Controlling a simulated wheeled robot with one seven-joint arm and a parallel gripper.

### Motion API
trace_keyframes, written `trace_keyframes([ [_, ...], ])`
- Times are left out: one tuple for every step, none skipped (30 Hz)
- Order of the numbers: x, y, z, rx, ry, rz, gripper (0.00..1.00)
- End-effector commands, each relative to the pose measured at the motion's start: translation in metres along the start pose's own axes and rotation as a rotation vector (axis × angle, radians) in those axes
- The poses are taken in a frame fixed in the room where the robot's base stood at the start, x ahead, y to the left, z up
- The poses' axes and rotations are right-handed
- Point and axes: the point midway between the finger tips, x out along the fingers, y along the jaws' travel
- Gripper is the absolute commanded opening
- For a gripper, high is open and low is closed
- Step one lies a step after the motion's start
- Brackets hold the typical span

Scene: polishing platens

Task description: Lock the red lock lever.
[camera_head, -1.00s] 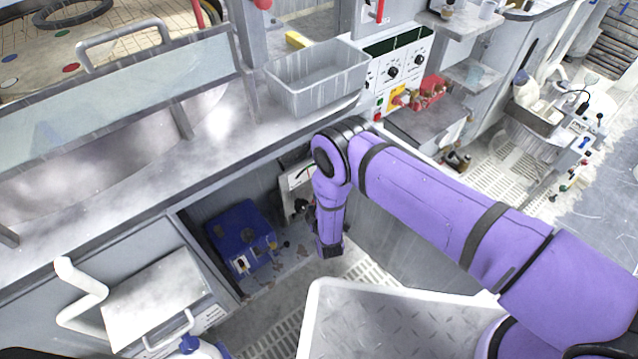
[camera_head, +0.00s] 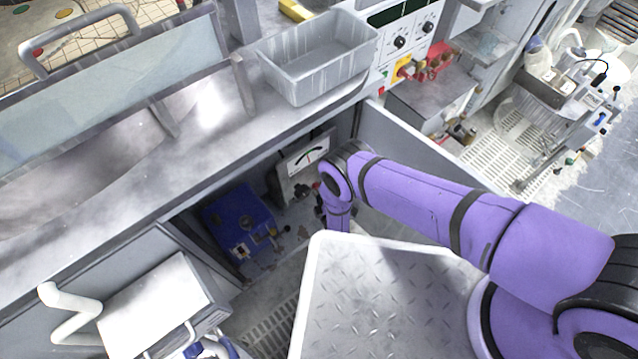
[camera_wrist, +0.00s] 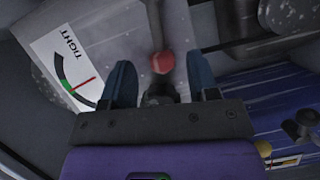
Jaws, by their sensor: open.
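The red lock lever shows in the wrist view as a grey stalk ending in a red ball knob (camera_wrist: 162,62). My gripper (camera_wrist: 160,70) is open, with one blue finger on each side of the knob. The knob lies between the fingertips, and I cannot tell whether either finger touches it. A white gauge plate (camera_wrist: 70,58) marked TIGHT, with a green and black arc and a red needle, is left of the lever. In the head view the gauge plate (camera_head: 303,158) stands inside the open cabinet. There my fingers are hidden behind my purple wrist.
A blue unit (camera_head: 238,220) sits on the cabinet floor left of my wrist and fills the right of the wrist view. The cabinet door (camera_head: 420,170) stands open behind my arm. The counter edge with a grey bin (camera_head: 318,62) is above.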

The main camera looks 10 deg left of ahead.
Motion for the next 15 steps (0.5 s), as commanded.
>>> trace_keyframes([
  [0.009, 0.000, 0.001, 0.001, -0.001, 0.003, 0.54],
  [0.014, 0.000, 0.001, 0.001, -0.001, 0.002, 0.54],
  [0.020, 0.000, 0.001, 0.000, -0.001, 0.002, 0.54],
  [0.025, 0.001, 0.001, 0.000, 0.000, 0.003, 0.54],
  [0.028, 0.000, 0.001, 0.000, 0.000, 0.001, 0.54],
  [0.033, 0.000, 0.000, 0.001, 0.000, 0.002, 0.54],
  [0.036, 0.000, 0.000, 0.001, 0.000, 0.002, 0.54],
  [0.039, 0.000, 0.000, 0.001, 0.000, 0.001, 0.54],
  [0.042, 0.000, 0.000, 0.001, 0.000, 0.000, 0.54],
  [0.044, 0.000, 0.000, 0.001, 0.000, 0.001, 0.54],
  [0.045, 0.000, 0.000, 0.001, 0.000, 0.001, 0.54],
  [0.047, 0.000, 0.000, 0.000, 0.000, 0.001, 0.54],
  [0.048, 0.000, 0.000, 0.000, 0.000, 0.000, 0.54],
  [0.048, 0.000, 0.000, 0.000, 0.000, 0.000, 0.54],
  [0.049, 0.000, 0.000, 0.000, 0.000, -0.001, 0.54],
])
